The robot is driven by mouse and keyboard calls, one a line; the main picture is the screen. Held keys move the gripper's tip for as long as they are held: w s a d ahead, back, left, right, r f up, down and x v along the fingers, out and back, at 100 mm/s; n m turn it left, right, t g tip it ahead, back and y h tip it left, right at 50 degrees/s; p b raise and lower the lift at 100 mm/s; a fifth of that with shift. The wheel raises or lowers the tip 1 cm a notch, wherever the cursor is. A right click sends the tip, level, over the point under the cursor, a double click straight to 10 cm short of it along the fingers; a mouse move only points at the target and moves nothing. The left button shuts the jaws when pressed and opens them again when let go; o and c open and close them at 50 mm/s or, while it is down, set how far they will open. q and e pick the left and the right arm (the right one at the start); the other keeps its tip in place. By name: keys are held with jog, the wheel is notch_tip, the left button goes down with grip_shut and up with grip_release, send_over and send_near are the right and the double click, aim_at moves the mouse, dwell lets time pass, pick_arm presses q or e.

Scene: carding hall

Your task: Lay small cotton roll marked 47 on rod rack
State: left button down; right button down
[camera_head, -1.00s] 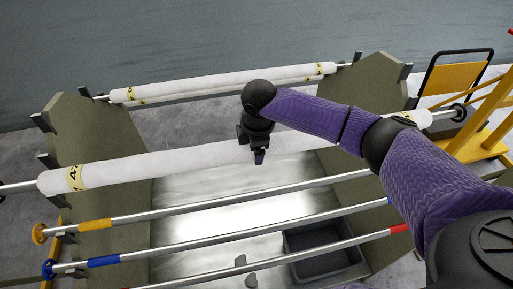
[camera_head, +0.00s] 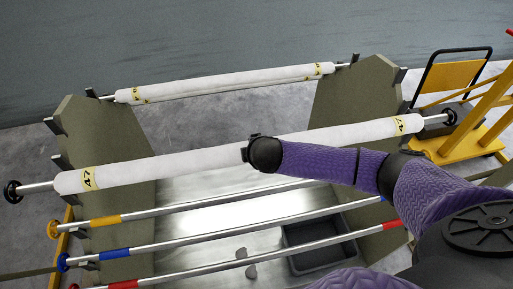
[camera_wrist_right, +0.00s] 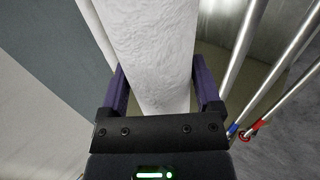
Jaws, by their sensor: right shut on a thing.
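A long white cotton roll (camera_head: 205,160) with yellow bands marked 47 near both ends lies across the olive-sided rack (camera_head: 105,140). Its bare rod ends have black discs and stick out past both side panels. I cannot tell whether the rod touches the rack's brackets. In the right wrist view, my right gripper (camera_wrist_right: 159,75) has a finger on either side of the white roll (camera_wrist_right: 155,40) and is shut on it. In the head view my wrist hides the fingers, near the roll's middle. My left gripper is not in view.
A second white roll (camera_head: 225,84) spans the back of the rack; its marks are too small to read. Metal rods with yellow, blue and red collars cross the front, over a dark tray (camera_head: 330,256). A yellow cart (camera_head: 470,125) stands right.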

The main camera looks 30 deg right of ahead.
jog(key=shift+r, duration=0.2)
jog(key=shift+w+f, duration=0.15)
jog(key=shift+f, duration=0.2)
jog(key=s+f+b+x, duration=0.1)
jog(key=b+x, duration=0.7)
jog(key=x, duration=0.2)
jog(key=shift+s+a+f, duration=0.3)
jog(key=shift+s, duration=0.05)
jog(key=shift+c, duration=0.4)
grip_release()
jog(key=shift+o, duration=0.4)
jog(key=shift+s+f, duration=0.1)
